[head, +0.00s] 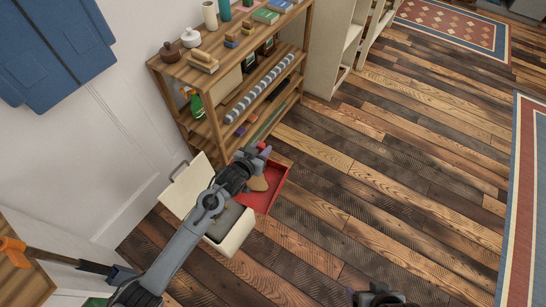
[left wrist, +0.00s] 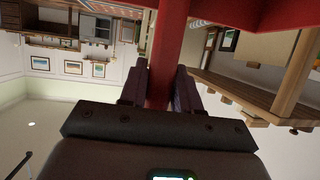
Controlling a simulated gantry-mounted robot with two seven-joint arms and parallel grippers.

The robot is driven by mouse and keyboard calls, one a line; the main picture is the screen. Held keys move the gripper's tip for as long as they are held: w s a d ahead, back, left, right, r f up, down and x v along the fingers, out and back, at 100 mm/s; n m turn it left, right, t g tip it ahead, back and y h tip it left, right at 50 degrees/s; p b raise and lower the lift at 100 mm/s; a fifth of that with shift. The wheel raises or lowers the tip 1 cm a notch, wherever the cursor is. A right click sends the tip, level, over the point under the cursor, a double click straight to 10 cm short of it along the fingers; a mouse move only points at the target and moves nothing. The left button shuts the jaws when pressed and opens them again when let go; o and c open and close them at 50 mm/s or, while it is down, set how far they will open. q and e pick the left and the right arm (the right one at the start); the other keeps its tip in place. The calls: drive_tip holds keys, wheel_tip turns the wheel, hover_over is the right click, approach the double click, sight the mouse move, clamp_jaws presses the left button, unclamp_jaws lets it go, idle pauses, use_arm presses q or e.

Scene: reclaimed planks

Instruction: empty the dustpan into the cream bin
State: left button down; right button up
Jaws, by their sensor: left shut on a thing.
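The red dustpan (head: 273,192) is held just right of the cream bin (head: 239,237), close to its upper right side. A tan-brown thing (head: 259,183) shows in the pan, partly hidden by my gripper. My left gripper (head: 257,154) is shut on the dustpan's handle; the red handle (left wrist: 167,55) stands between the fingers in the left wrist view. The bin has its pale lid (head: 187,183) raised and something grey (head: 222,222) inside; my left arm crosses in front of it. My right gripper (head: 379,296) shows only in part at the bottom edge.
A wooden shelf (head: 205,85) with pots, boxes and a striped roll stands behind the bin. A table corner with an orange-handled tool (head: 45,252) is at lower left. The plank floor (head: 370,190) to the right is clear, up to the rugs (head: 525,200).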

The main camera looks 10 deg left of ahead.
use_arm(q)
drive_tip(key=shift+m+h, duration=0.5)
drive_tip(key=shift+h, duration=0.1)
drive_tip(key=w+a+f+b, duration=0.1)
drive_tip(key=a+f, duration=0.1)
drive_tip(key=f, duration=0.1)
drive_tip(key=w+a+f+b, duration=0.1)
drive_tip(key=a+f, duration=0.2)
drive_tip(key=w+a+f, duration=0.1)
drive_tip(key=a+f, duration=0.1)
drive_tip(key=shift+w+a+f+b, duration=0.1)
drive_tip(key=shift+a+f+b, duration=0.1)
drive_tip(key=shift+f+b, duration=0.2)
drive_tip(key=a+f+b, duration=0.2)
drive_tip(key=a+f, duration=0.2)
drive_tip(key=a, duration=0.2)
drive_tip(key=s+a+t+h+b, duration=0.2)
drive_tip(key=s+t+b, duration=0.3)
drive_tip(key=s, duration=0.3)
drive_tip(key=s+a+r+t+h+b, duration=0.1)
drive_tip(key=s+a+t+h+b, duration=0.2)
drive_tip(key=s+a+t+b, duration=0.2)
drive_tip(key=s+t+b, duration=0.1)
drive_tip(key=s+b, duration=0.2)
drive_tip(key=s, duration=0.1)
drive_tip(key=shift+r+b, duration=0.3)
